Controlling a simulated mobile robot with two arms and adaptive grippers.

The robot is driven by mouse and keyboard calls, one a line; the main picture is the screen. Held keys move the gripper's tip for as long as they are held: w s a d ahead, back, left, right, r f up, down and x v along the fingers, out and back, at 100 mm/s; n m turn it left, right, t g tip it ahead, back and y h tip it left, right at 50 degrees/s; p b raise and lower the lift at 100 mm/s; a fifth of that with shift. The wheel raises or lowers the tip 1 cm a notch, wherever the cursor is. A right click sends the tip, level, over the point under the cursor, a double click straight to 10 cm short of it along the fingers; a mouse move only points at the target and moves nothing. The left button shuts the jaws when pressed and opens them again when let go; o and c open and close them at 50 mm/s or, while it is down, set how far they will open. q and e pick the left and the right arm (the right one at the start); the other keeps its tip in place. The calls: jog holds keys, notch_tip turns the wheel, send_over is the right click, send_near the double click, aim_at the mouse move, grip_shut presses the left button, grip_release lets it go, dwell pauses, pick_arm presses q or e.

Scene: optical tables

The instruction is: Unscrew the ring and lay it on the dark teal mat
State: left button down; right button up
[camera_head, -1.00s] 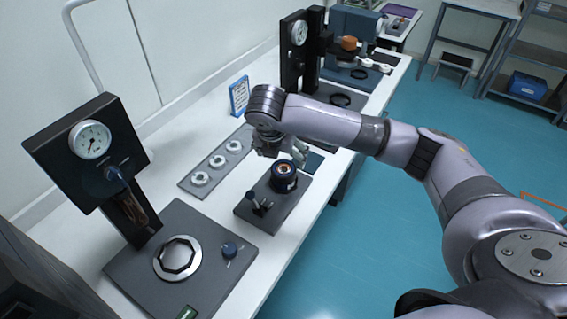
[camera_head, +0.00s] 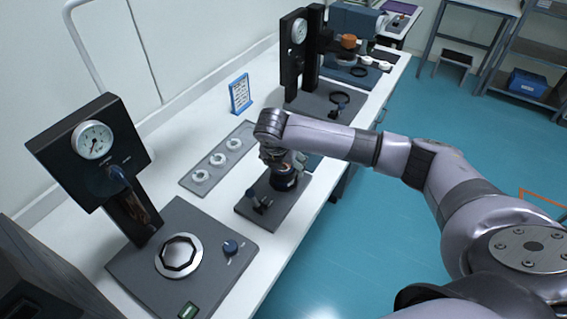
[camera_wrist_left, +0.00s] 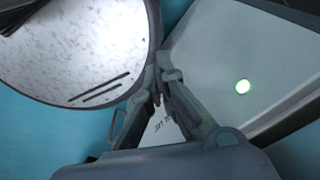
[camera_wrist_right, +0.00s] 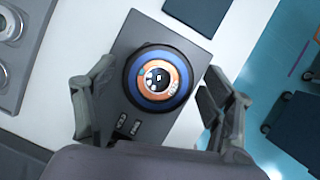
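The ring (camera_wrist_right: 184,82) is a dark blue band around an orange centre on a grey fixture plate (camera_wrist_right: 135,45) in the right wrist view. In the head view the fixture's round body (camera_head: 284,181) shows partly under my right gripper (camera_head: 290,163). My right gripper also shows in its wrist view (camera_wrist_right: 162,75), open, with its fingers on either side of the ring and apart from it. The dark teal mat (camera_wrist_right: 200,10) lies just beyond the plate; in the head view the arm mostly hides it. My left gripper (camera_wrist_left: 160,80) has its fingertips together, with nothing seen between them.
A grey tray with several white rings (camera_head: 217,160) lies left of the fixture. A gauge stand (camera_head: 90,155) is at the front left, another gauge device (camera_head: 296,60) at the back. A blue-framed card (camera_head: 240,94) stands near the wall.

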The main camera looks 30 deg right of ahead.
jog(key=c, duration=0.9)
jog(key=shift+r+n+p, duration=0.2)
jog(key=shift+n+p, duration=0.1)
jog(key=shift+p, duration=0.1)
jog(key=shift+c, duration=0.3)
jog(key=n+y+p, duration=0.1)
jog(key=n+p, duration=0.1)
jog(key=n, duration=0.1)
jog(key=n+t+y+p, duration=0.1)
jog(key=n+p, duration=0.1)
jog(key=shift+d+r+n, duration=0.1)
jog(key=shift+n, duration=0.3)
jog(key=shift+n+y+p, duration=0.5)
jog(key=shift+n+p, duration=0.15)
jog(key=shift+n, duration=0.55)
jog(key=shift+f+n+y, duration=0.25)
jog(key=shift+n+y, duration=0.35)
jog(key=shift+n, duration=0.8)
jog(key=o, duration=1.2)
jog(key=shift+o, duration=0.2)
jog(key=shift+c, duration=0.9)
